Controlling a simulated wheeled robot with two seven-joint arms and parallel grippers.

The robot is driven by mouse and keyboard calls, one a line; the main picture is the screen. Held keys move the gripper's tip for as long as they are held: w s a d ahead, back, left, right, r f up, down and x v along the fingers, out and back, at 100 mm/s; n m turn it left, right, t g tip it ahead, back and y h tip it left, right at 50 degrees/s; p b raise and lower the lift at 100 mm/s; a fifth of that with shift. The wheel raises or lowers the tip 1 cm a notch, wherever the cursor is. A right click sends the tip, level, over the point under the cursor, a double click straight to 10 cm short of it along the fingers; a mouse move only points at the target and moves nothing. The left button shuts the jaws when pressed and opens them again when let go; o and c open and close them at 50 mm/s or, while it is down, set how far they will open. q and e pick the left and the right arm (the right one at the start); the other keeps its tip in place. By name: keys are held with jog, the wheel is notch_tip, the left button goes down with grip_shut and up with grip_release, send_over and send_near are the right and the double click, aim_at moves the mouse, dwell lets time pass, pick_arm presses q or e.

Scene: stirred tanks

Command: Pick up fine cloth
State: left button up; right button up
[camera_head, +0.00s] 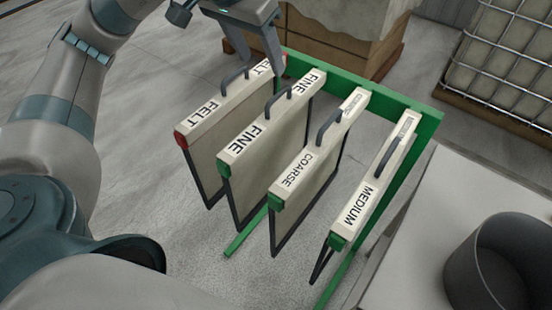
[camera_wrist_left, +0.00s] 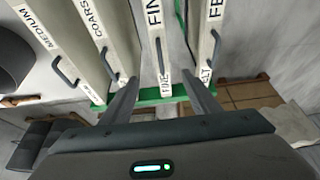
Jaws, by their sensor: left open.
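The fine cloth (camera_head: 258,136) is a pale panel in a dark frame, with a cream top bar labelled FINE, a green end and a dark handle (camera_head: 277,98). It hangs upright in a green rack, second from the left. My left gripper (camera_head: 264,45) is open and empty, above the far end of the felt and fine bars. In the left wrist view its fingers (camera_wrist_left: 163,93) show on either side of the far part of the fine bar (camera_wrist_left: 154,20). I cannot tell whether they touch it. My right gripper is not in view.
The felt cloth (camera_head: 208,112), with red ends, hangs just left of the fine one. The coarse cloth (camera_head: 300,170) and medium cloth (camera_head: 362,200) hang to its right. The green rack rail (camera_head: 400,101) runs behind. A grey pot (camera_head: 500,265) stands at the right.

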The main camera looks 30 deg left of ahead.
aim_at(274, 99)
pick_arm(q)
notch_tip(274, 99, down, 3)
jog(key=shift+f+b, duration=0.15)
jog(key=shift+b, duration=0.85)
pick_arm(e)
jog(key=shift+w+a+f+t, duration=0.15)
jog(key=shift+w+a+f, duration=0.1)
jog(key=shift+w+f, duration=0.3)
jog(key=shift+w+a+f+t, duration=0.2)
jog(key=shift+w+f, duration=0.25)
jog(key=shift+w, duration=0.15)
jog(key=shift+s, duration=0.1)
pick_arm(q)
jog(key=p+x, duration=0.3)
jog(key=x, duration=0.9)
jog(key=shift+w, duration=0.1)
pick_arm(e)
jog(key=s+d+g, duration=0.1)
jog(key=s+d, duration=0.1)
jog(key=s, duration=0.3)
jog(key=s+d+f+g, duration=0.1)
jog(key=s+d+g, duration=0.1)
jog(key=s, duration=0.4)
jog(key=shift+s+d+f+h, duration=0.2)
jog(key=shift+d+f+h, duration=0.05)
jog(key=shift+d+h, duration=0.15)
